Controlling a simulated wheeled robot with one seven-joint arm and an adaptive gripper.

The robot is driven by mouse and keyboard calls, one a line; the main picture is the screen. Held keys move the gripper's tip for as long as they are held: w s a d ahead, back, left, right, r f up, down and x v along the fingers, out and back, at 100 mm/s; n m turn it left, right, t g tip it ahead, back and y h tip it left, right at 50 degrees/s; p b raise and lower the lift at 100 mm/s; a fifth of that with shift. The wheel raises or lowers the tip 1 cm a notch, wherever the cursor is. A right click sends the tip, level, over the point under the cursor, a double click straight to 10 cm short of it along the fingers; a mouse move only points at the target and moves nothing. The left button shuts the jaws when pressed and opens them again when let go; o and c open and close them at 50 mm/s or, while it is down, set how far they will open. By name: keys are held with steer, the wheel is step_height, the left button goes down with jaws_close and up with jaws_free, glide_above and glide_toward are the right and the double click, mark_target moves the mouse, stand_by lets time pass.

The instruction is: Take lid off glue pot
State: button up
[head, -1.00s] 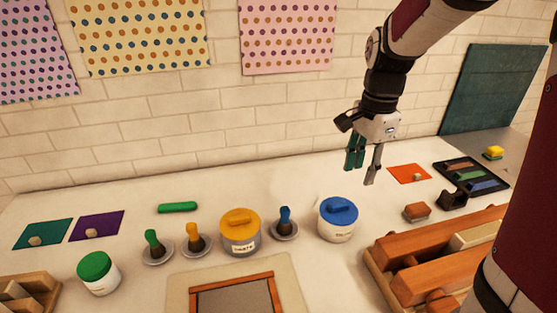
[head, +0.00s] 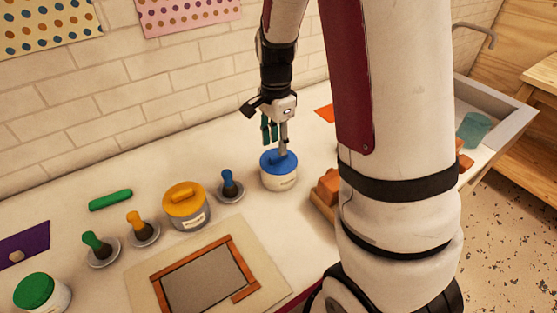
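A white pot (head: 279,181) with a blue lid (head: 270,167) stands upright on the white table; its label is too small to read. The lid is seated on the pot and has a raised bar handle. My gripper (head: 277,147) points down right above this lid, its fingers apart. The grey finger's tip overlaps the handle in the picture; I cannot tell whether it touches.
Brushes in small dishes, with blue (head: 229,182), yellow (head: 136,222) and green (head: 92,240) handles, stand near the pots. A wood-framed screen (head: 205,280) lies in front. Wooden blocks (head: 328,188) are right of the blue-lidded pot, partly behind my arm.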

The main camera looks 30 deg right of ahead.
mark_target(276, 156)
steer(key=shift+w+a+f+p, duration=0.1)
steer(key=shift+f+p, duration=0.2)
steer(key=shift+f, duration=2.05)
jaws_close()
